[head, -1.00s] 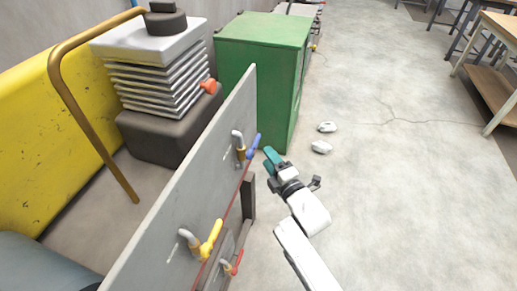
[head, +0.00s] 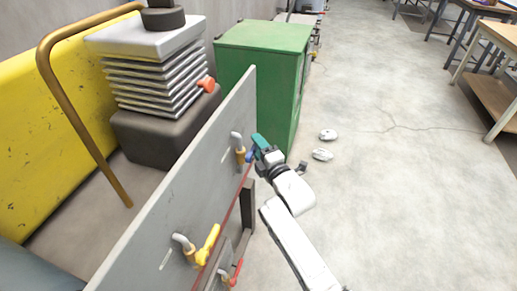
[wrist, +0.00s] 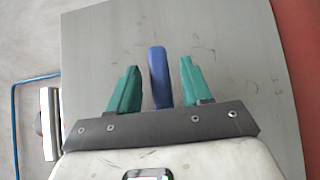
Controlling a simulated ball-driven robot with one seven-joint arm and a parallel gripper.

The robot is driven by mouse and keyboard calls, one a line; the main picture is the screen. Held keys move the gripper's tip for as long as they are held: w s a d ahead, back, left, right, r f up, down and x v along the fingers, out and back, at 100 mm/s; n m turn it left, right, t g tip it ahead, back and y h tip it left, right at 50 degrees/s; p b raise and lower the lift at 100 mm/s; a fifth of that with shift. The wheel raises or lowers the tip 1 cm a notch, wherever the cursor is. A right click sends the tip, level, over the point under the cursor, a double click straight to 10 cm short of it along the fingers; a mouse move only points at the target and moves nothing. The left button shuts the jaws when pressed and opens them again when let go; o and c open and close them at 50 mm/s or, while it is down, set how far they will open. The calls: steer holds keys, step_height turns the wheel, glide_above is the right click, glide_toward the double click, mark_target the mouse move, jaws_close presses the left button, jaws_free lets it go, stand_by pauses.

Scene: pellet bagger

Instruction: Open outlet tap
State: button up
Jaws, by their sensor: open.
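Three taps are on the grey upright panel (head: 205,170): one with a blue handle (head: 250,156), one with a yellow handle (head: 208,243) and a low one with a red handle (head: 236,270). I cannot tell by any label which is the outlet tap. My gripper (head: 257,140) is at the blue-handled tap, near the panel's far end. In the wrist view the blue handle (wrist: 158,78) stands between the open teal fingers of my gripper (wrist: 159,66), with a gap on both sides. In the head view my gripper partly hides the blue handle.
A green cabinet (head: 262,65) stands just beyond the panel. Behind the panel is a ribbed grey machine (head: 155,75) with a red knob. Two small white objects (head: 325,142) lie on the floor. The floor to the right is mostly clear, with tables farther off.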

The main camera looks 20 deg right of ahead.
steer(key=shift+c, duration=0.4)
jaws_close()
stand_by(0.4)
